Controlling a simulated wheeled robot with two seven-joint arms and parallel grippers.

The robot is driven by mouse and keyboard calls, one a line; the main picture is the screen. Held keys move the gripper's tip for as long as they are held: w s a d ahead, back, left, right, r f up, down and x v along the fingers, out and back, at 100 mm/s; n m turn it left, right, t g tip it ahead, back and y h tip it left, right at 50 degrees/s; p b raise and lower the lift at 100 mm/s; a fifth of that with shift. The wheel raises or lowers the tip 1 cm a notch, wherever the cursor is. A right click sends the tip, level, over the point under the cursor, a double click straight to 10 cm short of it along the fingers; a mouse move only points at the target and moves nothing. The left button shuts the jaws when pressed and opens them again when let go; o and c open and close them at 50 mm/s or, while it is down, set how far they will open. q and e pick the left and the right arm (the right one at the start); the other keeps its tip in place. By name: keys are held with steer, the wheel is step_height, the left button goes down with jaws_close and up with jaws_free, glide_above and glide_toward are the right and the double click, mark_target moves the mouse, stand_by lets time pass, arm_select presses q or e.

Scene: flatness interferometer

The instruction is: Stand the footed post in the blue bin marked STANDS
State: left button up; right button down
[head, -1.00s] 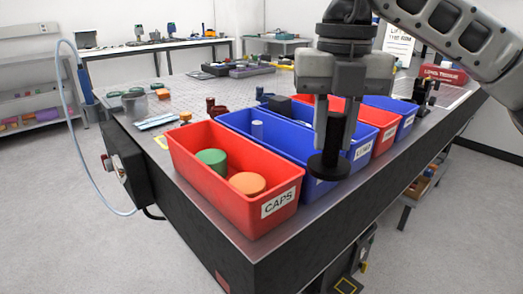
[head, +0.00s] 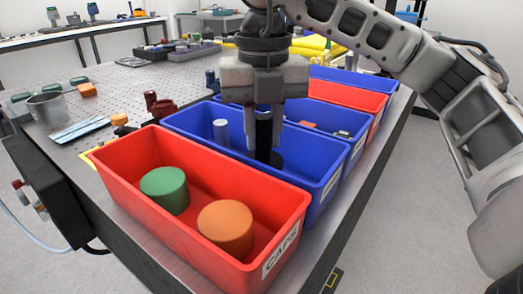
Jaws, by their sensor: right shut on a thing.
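The footed post (head: 264,140) is black, with a wide round foot at its lower end, and stands upright in my right gripper (head: 265,143). The gripper is shut on its shaft. The post's foot appears within the opening of the blue bin (head: 318,207) just behind the red CAPS bin. I cannot tell whether the foot touches the bin floor. The label on this blue bin's end is too oblique to read. A pale grey-blue cylinder (head: 221,132) stands in the same bin, left of the post. My left gripper is not in view.
The red CAPS bin (head: 130,172) in front holds a green cylinder (head: 164,189) and an orange cylinder (head: 226,228). More blue and red bins stand behind. A metal cup (head: 48,109) and dark red fittings (head: 160,106) sit on the perforated table to the left.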

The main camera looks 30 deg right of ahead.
mark_target(263, 150)
steer(key=shift+f, duration=1.55)
steer(key=shift+f, duration=0.1)
steer(key=shift+f+b, duration=0.15)
steer(key=shift+b, duration=0.2)
steer(key=c, duration=1.2)
jaws_free()
steer(key=shift+c, duration=0.2)
